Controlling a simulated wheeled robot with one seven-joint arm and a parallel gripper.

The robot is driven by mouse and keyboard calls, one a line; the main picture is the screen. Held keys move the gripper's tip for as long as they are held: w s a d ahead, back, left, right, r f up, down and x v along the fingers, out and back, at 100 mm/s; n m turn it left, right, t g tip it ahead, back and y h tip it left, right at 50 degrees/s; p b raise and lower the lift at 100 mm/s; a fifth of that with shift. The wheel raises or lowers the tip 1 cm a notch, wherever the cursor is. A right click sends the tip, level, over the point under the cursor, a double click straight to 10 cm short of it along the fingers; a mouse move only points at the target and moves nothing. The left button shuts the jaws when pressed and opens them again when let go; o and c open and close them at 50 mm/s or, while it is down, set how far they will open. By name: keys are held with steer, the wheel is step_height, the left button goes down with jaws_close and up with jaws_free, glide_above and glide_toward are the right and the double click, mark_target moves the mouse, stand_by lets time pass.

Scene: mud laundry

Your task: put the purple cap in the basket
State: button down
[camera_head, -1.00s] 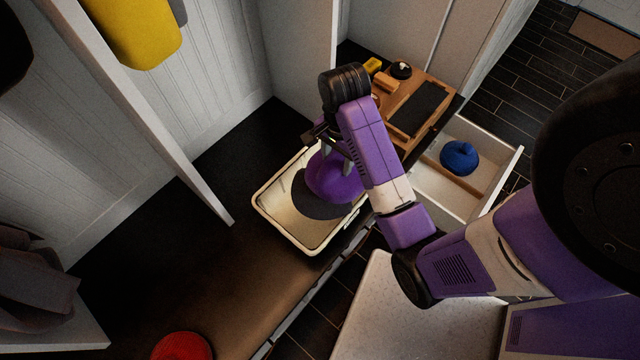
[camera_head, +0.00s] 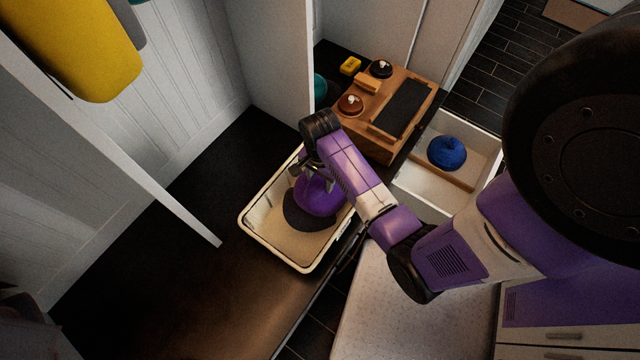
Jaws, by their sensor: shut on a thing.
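The purple cap (camera_head: 320,196) is at the cream basket (camera_head: 262,243), over its upper right part, and casts a dark shadow on the basket floor. My gripper (camera_head: 311,177) is shut on the cap from above. The wrist hides part of the fingers and of the cap. I cannot tell whether the cap touches the basket floor. The basket stands on the dark bench, and the rest of its inside looks empty.
A wooden box (camera_head: 387,141) with brushes and round tins stands behind the basket. An open white drawer (camera_head: 418,187) holding a blue cap (camera_head: 446,153) is at right. A white upright panel (camera_head: 180,205) is left of the basket.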

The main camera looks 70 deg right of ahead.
steer(key=shift+f, duration=2.55)
steer(key=shift+f+b, duration=0.1)
steer(key=shift+b, duration=0.2)
steer(key=c, duration=0.6)
jaws_free()
steer(key=shift+c, duration=0.2)
